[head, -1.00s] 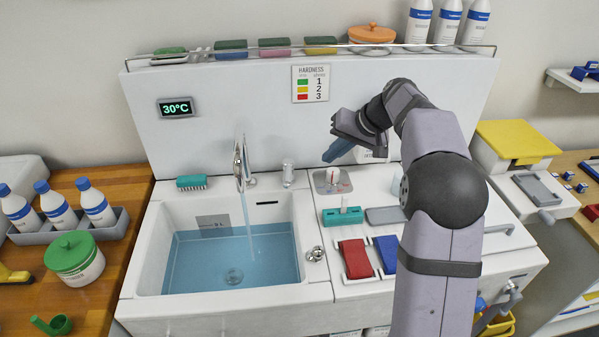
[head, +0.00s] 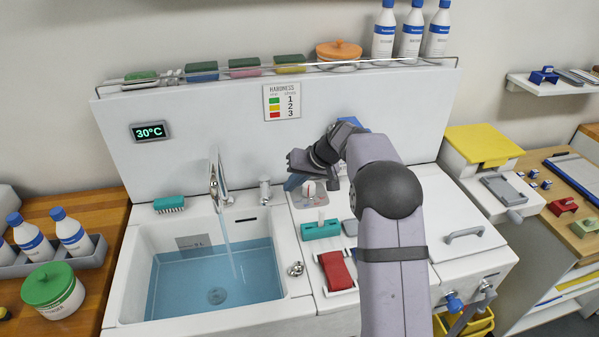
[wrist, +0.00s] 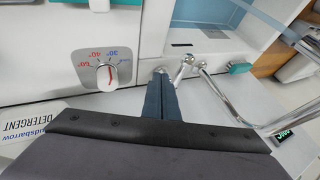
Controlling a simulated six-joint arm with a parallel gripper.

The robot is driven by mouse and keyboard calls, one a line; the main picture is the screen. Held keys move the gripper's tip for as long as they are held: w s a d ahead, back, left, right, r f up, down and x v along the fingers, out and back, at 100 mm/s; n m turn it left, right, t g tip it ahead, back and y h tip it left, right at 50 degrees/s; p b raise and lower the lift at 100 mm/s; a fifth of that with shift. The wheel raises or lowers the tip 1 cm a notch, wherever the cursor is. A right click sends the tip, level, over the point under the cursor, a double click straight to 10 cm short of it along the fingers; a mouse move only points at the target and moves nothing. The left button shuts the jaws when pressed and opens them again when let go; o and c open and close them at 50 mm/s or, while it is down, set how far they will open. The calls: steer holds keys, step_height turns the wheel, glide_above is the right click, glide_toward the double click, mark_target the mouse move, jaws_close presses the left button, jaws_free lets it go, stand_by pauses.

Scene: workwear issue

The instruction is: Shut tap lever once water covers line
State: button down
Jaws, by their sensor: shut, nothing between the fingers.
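The chrome tap (head: 217,180) stands behind the sink (head: 132,290), and a stream of water (head: 232,255) runs from it. Blue water fills part of the basin. A small grey plate marked in litres (head: 193,241) is on the back wall, with the water surface near its lower edge; I cannot make out the line itself. A short chrome fitting (head: 265,190), possibly the lever, stands right of the tap. My gripper (head: 290,184) is shut and empty, right of that fitting. In the wrist view its blue fingers (wrist: 161,80) are beside a chrome ball-ended fitting (wrist: 187,63); contact is unclear.
A temperature dial (wrist: 103,70) is beside my fingers. A teal brush (head: 170,204) lies left of the tap, and a teal block (head: 320,230) and red pad (head: 336,269) lie on the right counter. The display (head: 153,131) reads 30°C.

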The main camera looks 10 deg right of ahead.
steer(key=a, duration=0.1)
steer(key=a+f+p, duration=0.1)
steer(key=a, duration=0.1)
steer(key=w+a+f+p, duration=0.1)
steer(key=shift+w+a, duration=0.1)
steer(key=shift+a, duration=0.2)
steer(key=shift+s+a+m+t+h+b, duration=0.2)
steer(key=shift+a+m+t+h+b, duration=0.2)
steer(key=shift+a+m+b, duration=0.55)
steer(key=shift+a+n+p, duration=0.15)
steer(key=shift+n+p, duration=0.1)
steer(key=shift+p, duration=0.05)
steer(key=b, duration=0.5)
glide_toward(265, 195)
steer(key=s+d+r, duration=0.3)
steer(key=d, duration=0.1)
steer(key=shift+d+r, duration=0.15)
steer(key=shift+r, duration=0.05)
